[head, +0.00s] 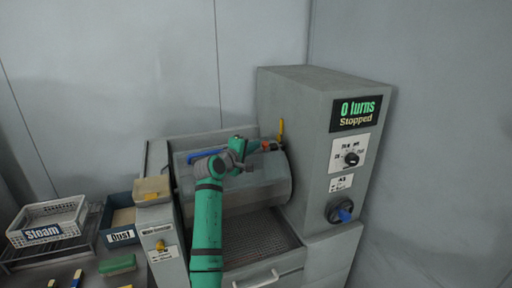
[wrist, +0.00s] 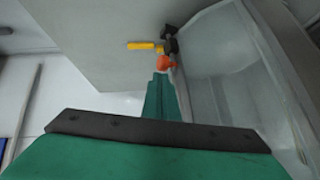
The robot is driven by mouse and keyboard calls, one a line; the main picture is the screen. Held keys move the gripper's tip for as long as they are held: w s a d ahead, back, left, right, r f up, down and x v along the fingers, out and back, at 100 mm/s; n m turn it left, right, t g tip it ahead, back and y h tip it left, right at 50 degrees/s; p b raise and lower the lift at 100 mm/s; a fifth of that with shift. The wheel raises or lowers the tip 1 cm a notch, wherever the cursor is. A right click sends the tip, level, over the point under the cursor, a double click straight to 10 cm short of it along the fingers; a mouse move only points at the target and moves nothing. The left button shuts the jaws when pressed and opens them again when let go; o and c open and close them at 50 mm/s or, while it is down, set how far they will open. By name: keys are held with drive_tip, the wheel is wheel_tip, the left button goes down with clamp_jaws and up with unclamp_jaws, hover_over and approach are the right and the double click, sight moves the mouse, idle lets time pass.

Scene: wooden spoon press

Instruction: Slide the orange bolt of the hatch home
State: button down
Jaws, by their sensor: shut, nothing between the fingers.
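The orange bolt (wrist: 164,63) shows its rounded orange end in the wrist view, close to a dark bracket (wrist: 171,44). In the head view, a small orange part of it (head: 266,146) shows at the upper right of the grey curved hatch (head: 262,187). My gripper (wrist: 162,78) is shut and empty, its green fingertips right at the orange end. I cannot tell whether they touch it. In the head view my gripper (head: 257,146) reaches right across the top of the hatch, and my arm covers part of the hatch. The bolt's shaft is mostly hidden.
A yellow lever (wrist: 141,45) stands beside the bolt, against the tall grey cabinet (head: 295,115). The cabinet's display (head: 356,113) reads "0 turns Stopped". A blue bar (head: 203,155) lies along the hatch behind my arm.

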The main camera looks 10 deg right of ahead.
drive_tip(key=a, duration=0.4)
drive_tip(key=shift+s+r, duration=0.15)
drive_tip(key=shift+r, duration=0.15)
drive_tip(key=v, duration=0.9)
drive_tip(key=shift+s, duration=0.2)
drive_tip(key=shift+w, duration=0.1)
